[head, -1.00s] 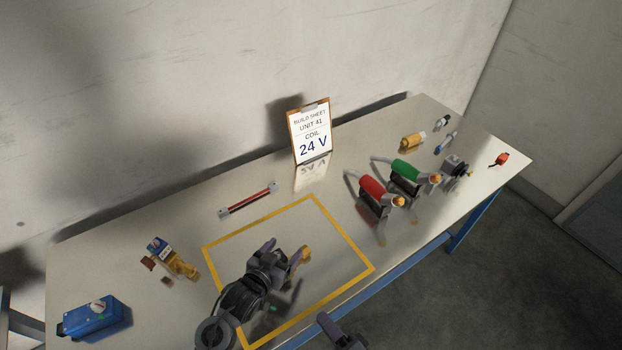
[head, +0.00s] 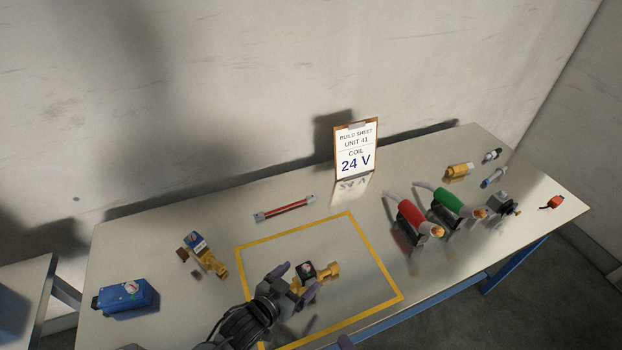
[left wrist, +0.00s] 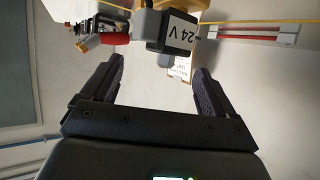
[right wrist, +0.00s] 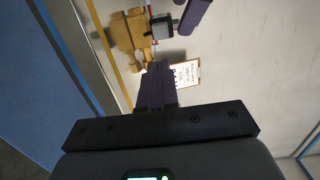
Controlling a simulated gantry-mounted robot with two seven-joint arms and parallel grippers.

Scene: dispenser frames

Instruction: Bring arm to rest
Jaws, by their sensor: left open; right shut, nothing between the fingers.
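A brass valve (head: 329,272) with a black coil (head: 307,270) stands inside the yellow outline on the table. In the left wrist view the coil (left wrist: 178,33) carries a "24 V" label and sits beyond the fingertips. My left gripper (head: 296,281) is open, its fingers near the coil on its near side, with nothing held. My right gripper (right wrist: 158,84) is shut and empty; in the right wrist view the brass valve (right wrist: 126,38) lies ahead of it. Only a small piece of the right gripper shows at the bottom edge of the head view.
A build sheet (head: 355,150) reads coil 24 V. Small parts lie far right.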

